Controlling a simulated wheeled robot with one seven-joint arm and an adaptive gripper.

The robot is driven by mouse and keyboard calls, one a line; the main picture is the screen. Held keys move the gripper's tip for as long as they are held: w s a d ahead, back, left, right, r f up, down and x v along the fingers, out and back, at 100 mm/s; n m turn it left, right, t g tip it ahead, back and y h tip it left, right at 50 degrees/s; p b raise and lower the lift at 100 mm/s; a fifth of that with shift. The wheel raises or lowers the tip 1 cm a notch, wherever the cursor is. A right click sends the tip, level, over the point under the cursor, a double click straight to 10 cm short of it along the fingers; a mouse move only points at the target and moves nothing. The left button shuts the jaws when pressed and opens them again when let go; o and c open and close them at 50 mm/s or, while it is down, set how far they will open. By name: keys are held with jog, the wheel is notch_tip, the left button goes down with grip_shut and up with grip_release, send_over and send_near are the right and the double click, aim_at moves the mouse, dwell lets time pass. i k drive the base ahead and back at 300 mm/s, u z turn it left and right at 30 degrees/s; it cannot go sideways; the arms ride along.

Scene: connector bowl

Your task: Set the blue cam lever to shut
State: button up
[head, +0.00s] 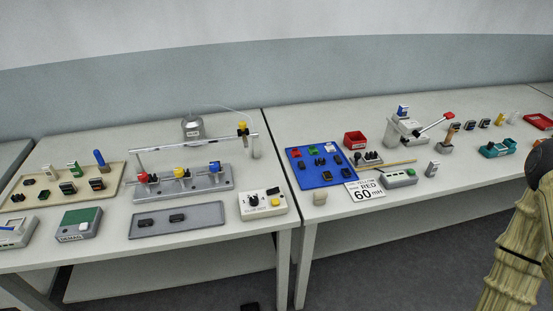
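A grey fixture (204,184) on the left table carries a red, a yellow and a blue part in a row. The blue part (215,167) is at its right end and looks like a small cam lever. It is too small to tell whether it stands open or shut. My arm shows at the right edge, away from both, but my gripper is out of view.
A metal rail (190,143) runs behind the fixture. A beige tray (20,205) lies left. The right table holds a blue tray (331,180) and a lever press (405,133).

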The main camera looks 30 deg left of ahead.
aim_at(214, 167)
jog(key=z, duration=0.3)
jog(key=k, duration=0.9)
jog(key=u, duration=1.55)
jog(key=i, duration=0.45)
jog(key=u, duration=0.05)
